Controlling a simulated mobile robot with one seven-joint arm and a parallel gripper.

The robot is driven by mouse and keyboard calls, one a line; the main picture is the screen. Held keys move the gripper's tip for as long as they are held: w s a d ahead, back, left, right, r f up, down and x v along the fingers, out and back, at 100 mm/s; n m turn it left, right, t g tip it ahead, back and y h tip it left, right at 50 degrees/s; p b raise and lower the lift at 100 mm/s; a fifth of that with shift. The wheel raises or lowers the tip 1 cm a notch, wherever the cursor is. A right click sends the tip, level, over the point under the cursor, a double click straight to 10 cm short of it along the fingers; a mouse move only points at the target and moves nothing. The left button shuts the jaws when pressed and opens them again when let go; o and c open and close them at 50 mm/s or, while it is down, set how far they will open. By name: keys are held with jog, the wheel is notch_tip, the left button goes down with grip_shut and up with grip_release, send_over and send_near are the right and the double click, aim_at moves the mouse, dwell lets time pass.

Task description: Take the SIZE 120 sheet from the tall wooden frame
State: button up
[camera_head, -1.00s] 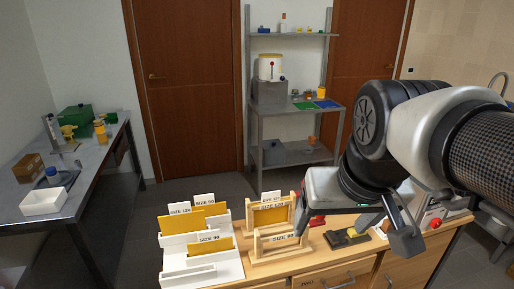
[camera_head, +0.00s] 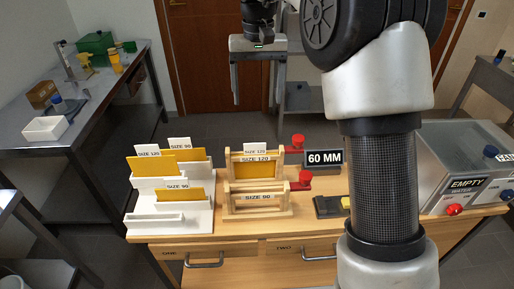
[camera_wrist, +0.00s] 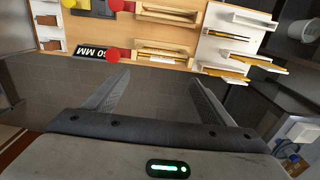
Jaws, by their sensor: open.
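The tall wooden frame (camera_head: 228,167) stands on the wooden table, behind a lower wooden frame (camera_head: 287,204) labelled SIZE 90. A yellow sheet (camera_head: 256,171) is in the tall frame, with a white SIZE 120 tab above it and a SIZE 120 label on the frame's top bar. In the wrist view the tall frame (camera_wrist: 163,57) shows near the table's edge, seen from above. My gripper (camera_head: 258,101) is open and empty, raised beyond the table's far edge and apart from the frame. Its two spread fingers also show in the wrist view (camera_wrist: 155,88).
A white stepped rack (camera_head: 200,217) with several yellow sheets stands left of the frames. Red knobs (camera_head: 298,141) and a 60 MM sign (camera_head: 324,158) are close on the right. Floor lies under my gripper.

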jog(key=w+f, duration=0.2)
send_near(255, 144)
jog(key=f, duration=0.5)
jog(key=shift+w+d+f+b, duration=0.1)
jog(key=shift+w+d+b, duration=0.05)
jog(key=shift+w+b, duration=0.2)
jog(key=shift+s+f, duration=0.1)
jog(key=shift+f, duration=2.55)
jog(key=shift+a, duration=0.2)
jog(key=c, duration=1.4)
jog(key=shift+c, duration=0.2)
jog(key=shift+r, duration=0.15)
